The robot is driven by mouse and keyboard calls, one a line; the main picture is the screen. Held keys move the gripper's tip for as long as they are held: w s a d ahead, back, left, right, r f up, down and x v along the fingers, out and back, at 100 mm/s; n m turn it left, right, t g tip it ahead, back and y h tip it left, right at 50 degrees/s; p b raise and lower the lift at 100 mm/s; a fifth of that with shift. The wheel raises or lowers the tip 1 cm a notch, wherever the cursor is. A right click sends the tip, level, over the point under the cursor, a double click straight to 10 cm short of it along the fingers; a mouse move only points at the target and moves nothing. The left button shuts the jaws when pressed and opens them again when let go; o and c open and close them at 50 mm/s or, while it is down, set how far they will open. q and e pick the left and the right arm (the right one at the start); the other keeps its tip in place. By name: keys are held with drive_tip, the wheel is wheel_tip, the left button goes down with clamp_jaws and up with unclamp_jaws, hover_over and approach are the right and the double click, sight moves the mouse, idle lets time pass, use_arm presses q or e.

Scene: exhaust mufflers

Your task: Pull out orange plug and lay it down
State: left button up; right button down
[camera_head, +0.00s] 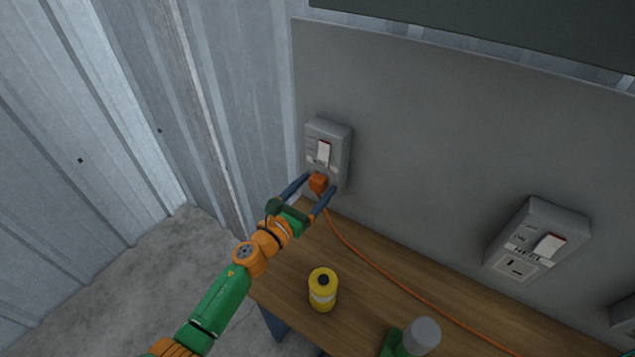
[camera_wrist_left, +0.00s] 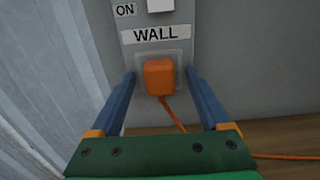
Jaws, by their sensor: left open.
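The orange plug (camera_head: 318,183) sits in the lower part of the grey wall switch box (camera_head: 341,150) at the left. In the left wrist view the orange plug (camera_wrist_left: 158,77) is in the socket under the label "WALL". Its orange cord (camera_head: 372,262) hangs down and runs right across the table. My left gripper (camera_head: 320,183) is open, with one blue finger on each side of the plug. In the left wrist view the fingers of my left gripper (camera_wrist_left: 160,78) show gaps to the plug on both sides. My right gripper is not in view.
A wooden table (camera_head: 289,270) stands below the panel. A yellow bottle (camera_head: 322,290) and a grey-topped green object (camera_head: 420,338) stand on it. A second switch box (camera_head: 537,240), with an empty outlet, is at the right. Corrugated metal wall (camera_head: 215,110) is close on the left.

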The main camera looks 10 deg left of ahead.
use_arm(q)
clamp_jaws()
idle(0.3)
drive_tip(key=shift+f, duration=0.1)
drive_tip(key=shift+s+a, duration=0.15)
drive_tip(key=shift+s, duration=0.05)
drive_tip(key=shift+s+a, duration=0.25)
drive_tip(key=shift+s, duration=0.45)
drive_tip(key=shift+v, duration=2)
